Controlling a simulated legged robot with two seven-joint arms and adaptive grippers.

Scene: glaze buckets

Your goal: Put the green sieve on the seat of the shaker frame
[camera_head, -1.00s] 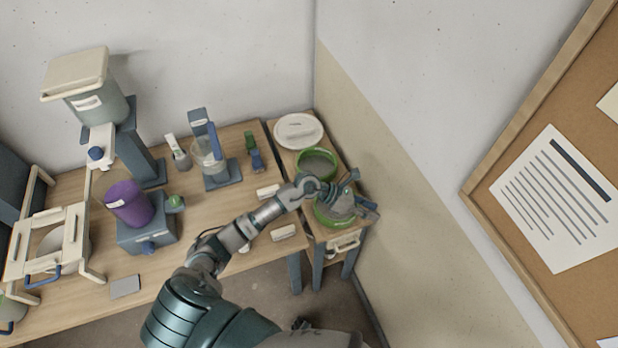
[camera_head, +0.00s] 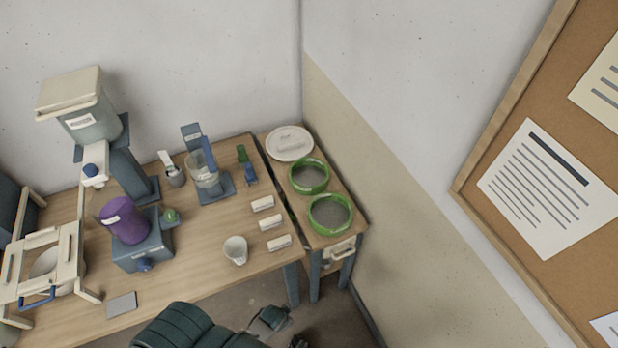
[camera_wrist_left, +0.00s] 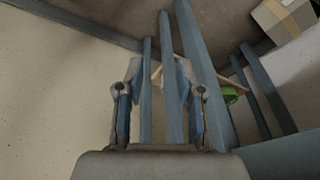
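Two green sieves with grey mesh lie on the narrow side stand at the right in the head view: one at the front (camera_head: 330,215) and one behind it (camera_head: 309,176). The cream shaker frame (camera_head: 68,262) stands at the far left of the table, with a pale bowl (camera_head: 46,264) inside it. My left gripper (camera_wrist_left: 155,74) shows in the left wrist view with its fingers apart and nothing between them. Blue legs and a bit of green (camera_wrist_left: 230,95) lie beyond it. My right gripper is in neither view.
The table holds a purple container (camera_head: 124,222) on a blue base, a tall bucket stand (camera_head: 128,160), a white cup (camera_head: 236,250) and several white blocks. A white lid (camera_head: 290,143) lies behind the sieves. A wall and noticeboard (camera_head: 545,185) bound the right.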

